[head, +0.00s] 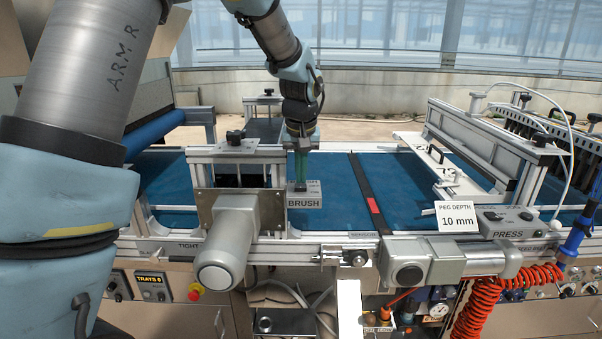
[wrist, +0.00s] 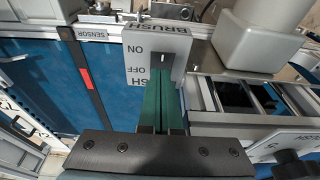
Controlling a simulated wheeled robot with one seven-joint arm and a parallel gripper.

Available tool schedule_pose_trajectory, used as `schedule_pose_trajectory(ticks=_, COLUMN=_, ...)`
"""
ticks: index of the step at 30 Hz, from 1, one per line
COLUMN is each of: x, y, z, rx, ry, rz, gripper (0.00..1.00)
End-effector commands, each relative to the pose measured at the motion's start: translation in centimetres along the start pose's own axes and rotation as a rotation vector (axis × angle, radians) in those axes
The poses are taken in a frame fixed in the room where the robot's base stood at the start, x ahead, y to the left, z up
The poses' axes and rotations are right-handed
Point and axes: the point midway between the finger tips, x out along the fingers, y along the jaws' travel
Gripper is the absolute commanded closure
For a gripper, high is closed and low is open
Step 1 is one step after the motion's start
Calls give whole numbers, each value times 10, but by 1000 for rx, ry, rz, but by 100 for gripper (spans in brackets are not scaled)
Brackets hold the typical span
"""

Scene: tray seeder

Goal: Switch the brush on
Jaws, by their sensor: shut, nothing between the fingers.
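The brush switch box (head: 305,203) is a small grey box labelled BRUSH at the front edge of the blue belt. In the wrist view the box (wrist: 140,45) shows upside-down ON and OFF labels beside a dark switch slot (wrist: 163,56) with a small white mark in it. I cannot tell which position the switch is in. My gripper (head: 301,178) points down just over the box, its green fingers shut and empty. In the wrist view the fingertips (wrist: 162,72) cover the OFF end of the slot; I cannot tell if they touch it.
A grey motor housing (head: 223,240) and a metal frame (head: 238,155) stand close left of the box. The blue belt (head: 335,190) is clear to its right. Further right are the PEG DEPTH sign (head: 457,216) and the PRESS box (head: 508,222). A SENSOR label (wrist: 93,34) is nearby.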

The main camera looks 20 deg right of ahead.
Motion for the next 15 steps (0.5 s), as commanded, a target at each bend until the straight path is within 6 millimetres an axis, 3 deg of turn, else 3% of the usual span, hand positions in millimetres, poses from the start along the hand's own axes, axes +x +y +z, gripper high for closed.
schedule_pose_trajectory(ticks=15, x=-10, y=-1, z=-2, rx=-1, ry=0, rz=0, gripper=100)
